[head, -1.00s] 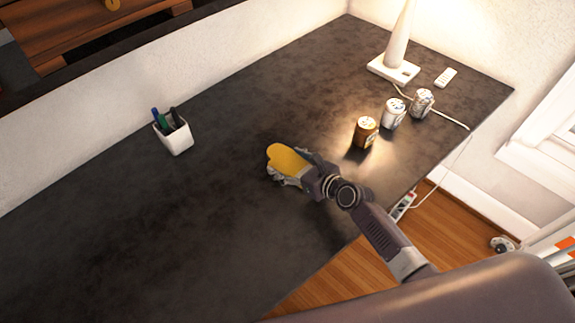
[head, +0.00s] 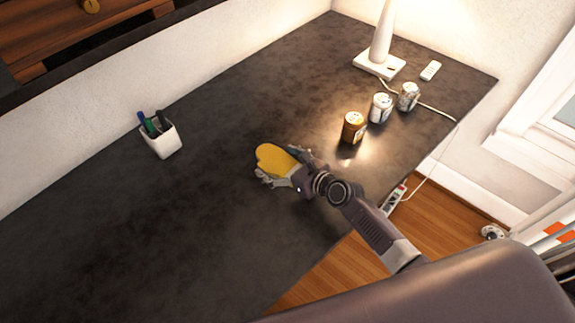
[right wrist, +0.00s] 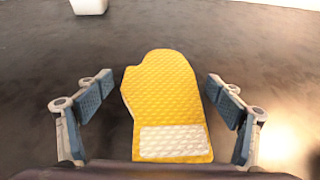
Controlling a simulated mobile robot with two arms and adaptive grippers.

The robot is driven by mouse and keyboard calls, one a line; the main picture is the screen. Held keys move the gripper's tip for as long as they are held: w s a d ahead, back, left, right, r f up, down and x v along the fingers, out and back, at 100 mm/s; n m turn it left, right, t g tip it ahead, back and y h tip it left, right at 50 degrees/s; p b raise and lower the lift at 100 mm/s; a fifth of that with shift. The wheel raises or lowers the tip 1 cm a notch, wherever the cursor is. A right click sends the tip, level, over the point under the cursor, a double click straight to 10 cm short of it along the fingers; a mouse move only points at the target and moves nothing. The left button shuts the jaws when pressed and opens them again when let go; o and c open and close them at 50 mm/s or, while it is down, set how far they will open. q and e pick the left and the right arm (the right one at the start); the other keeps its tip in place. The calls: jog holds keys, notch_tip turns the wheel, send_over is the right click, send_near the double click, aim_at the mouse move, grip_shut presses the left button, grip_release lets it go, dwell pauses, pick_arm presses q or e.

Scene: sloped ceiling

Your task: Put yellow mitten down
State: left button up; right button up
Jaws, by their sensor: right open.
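The yellow mitten (head: 277,160) lies on the dark desk top (head: 215,215) in the head view. In the right wrist view the mitten (right wrist: 168,92) is quilted yellow with a white patch at its cuff and lies between the fingers. My right gripper (head: 272,170) is around the mitten in the head view. In the right wrist view its two blue-padded fingers (right wrist: 158,95) are spread wide, with a gap on each side of the mitten. My left gripper is not in view.
A white pen cup (head: 163,137) stands left of the mitten. An orange-brown can (head: 353,128), a white can (head: 380,108) and another can (head: 408,97) stand to the right, near a lamp (head: 380,62) and a remote (head: 431,71).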

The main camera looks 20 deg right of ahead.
jog(key=v, duration=1.2)
jog(key=shift+f, duration=0.1)
